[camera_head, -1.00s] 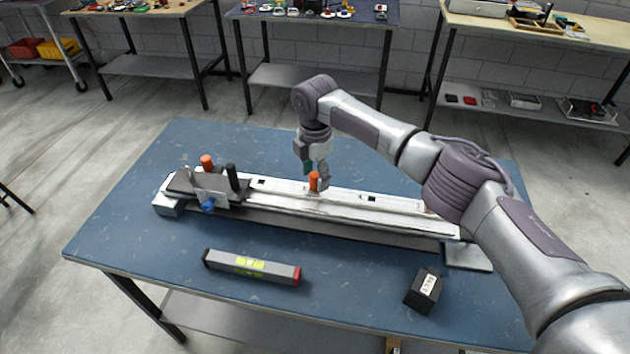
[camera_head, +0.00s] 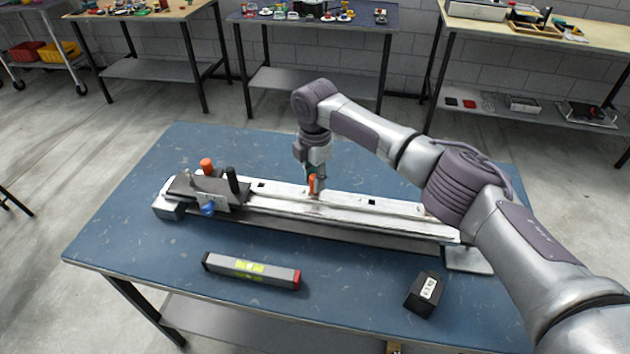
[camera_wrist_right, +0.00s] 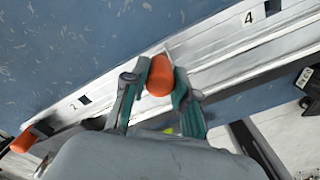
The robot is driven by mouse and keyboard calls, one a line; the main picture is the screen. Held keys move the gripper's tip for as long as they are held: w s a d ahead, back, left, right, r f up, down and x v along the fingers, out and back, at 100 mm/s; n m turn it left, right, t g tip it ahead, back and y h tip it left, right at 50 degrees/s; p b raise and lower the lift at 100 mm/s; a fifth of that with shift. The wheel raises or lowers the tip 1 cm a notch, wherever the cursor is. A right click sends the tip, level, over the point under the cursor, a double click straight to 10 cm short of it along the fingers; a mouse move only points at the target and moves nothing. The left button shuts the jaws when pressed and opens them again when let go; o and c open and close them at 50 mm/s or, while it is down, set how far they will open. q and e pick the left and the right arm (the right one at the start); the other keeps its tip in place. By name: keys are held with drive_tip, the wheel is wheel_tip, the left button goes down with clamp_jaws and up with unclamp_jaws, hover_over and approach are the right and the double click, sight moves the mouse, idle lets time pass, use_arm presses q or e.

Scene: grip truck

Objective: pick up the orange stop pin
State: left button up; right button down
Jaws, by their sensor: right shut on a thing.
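The orange stop pin (camera_head: 312,183) stands upright at the middle of the long metal rail (camera_head: 385,212). My right gripper (camera_head: 315,180) is around it from above, with its fingers shut on it. In the right wrist view the pin's orange top (camera_wrist_right: 160,76) shows between the two fingertips of the right gripper (camera_wrist_right: 159,80). The pin's lower end is hidden, so I cannot tell whether it is seated in the rail. My left gripper is not in view.
A carriage (camera_head: 205,190) with an orange knob (camera_head: 206,165) and a black handle sits at the rail's left end. A spirit level (camera_head: 252,270) and a black box (camera_head: 424,293) lie in front. The blue table (camera_head: 130,255) has free room at the left.

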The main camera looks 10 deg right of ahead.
drive_tip(key=r, duration=0.4)
drive_tip(key=shift+s+d+b, duration=0.2)
drive_tip(key=shift+d+b, duration=0.15)
drive_tip(key=shift+b, duration=0.05)
drive_tip(key=s+d+r+b, duration=0.1)
drive_tip(key=s+d+r, duration=0.5)
drive_tip(key=d, duration=0.2)
wheel_tip(320, 180, up, 8)
drive_tip(key=p, duration=0.9)
drive_tip(key=shift+s+d+p, duration=0.2)
drive_tip(key=shift+s+p, duration=0.15)
drive_tip(key=shift+s, duration=0.1)
